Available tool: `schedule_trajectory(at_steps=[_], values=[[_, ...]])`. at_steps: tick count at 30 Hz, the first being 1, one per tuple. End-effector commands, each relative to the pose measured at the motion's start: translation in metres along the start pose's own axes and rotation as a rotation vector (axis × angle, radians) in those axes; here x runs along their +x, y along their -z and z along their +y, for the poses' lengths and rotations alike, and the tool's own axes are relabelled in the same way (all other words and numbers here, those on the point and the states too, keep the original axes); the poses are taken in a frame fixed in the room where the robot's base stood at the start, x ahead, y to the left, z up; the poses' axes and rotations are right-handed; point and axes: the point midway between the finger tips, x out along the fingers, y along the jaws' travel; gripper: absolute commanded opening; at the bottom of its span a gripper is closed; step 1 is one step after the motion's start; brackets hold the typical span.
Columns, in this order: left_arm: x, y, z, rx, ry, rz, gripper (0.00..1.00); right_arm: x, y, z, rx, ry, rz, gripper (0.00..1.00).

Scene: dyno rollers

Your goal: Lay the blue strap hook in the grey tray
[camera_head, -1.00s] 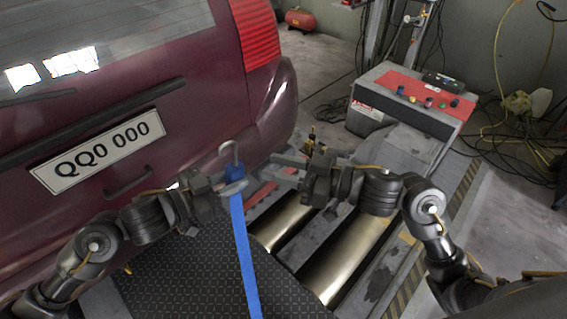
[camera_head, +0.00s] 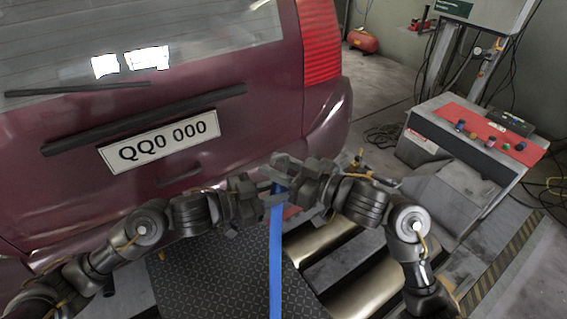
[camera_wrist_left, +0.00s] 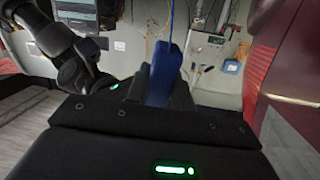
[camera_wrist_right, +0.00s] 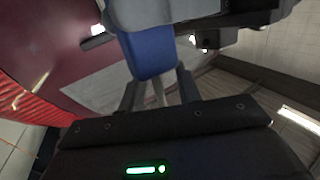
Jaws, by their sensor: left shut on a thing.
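The blue strap hook's strap (camera_head: 275,255) hangs down from between my grippers in the head view. My left gripper (camera_head: 268,193) is shut on the hook's blue body, which shows between its fingers in the left wrist view (camera_wrist_left: 160,82). My right gripper (camera_head: 282,166) is close by on the right. In the right wrist view the blue body (camera_wrist_right: 150,52) lies just beyond its fingers, and the thin metal hook runs between them with gaps at both sides. The fingers look apart. The metal hook is hidden in the head view. I see no grey tray in these frames.
A dark red car (camera_head: 120,185) stands close behind my grippers. Rollers (camera_head: 375,270) and a dark tread plate (camera_head: 205,275) lie below. A control console (camera_head: 475,130) with a red top stands at the right, and a red tank (camera_head: 363,41) lies at the back.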

Motion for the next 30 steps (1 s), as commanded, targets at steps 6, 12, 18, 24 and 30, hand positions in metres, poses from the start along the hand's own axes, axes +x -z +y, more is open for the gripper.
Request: schedule_trajectory(at_steps=[6,12,18,24,30], values=[[0.0000,0.0006,-0.0001,0.000,0.000,0.001,0.00,-0.0003,0.0001,0.0001,0.000,0.000,0.000,0.19],[0.0000,0.0006,-0.0001,0.000,0.000,0.001,0.00,-0.0004,0.0000,0.0001,0.000,0.000,0.000,0.00],[0.0000,0.0006,-0.0001,0.000,0.000,0.001,0.36,-0.0005,0.0005,0.0001,0.000,0.000,0.001,0.00],[0.0000,0.0003,0.0000,0.000,0.000,0.001,0.49,-0.0005,0.0004,0.0001,0.000,0.000,0.001,0.00],[-0.0020,0.0000,-0.0003,0.000,0.001,0.000,0.49,-0.0005,0.0004,0.0001,0.000,0.000,0.001,0.00]])
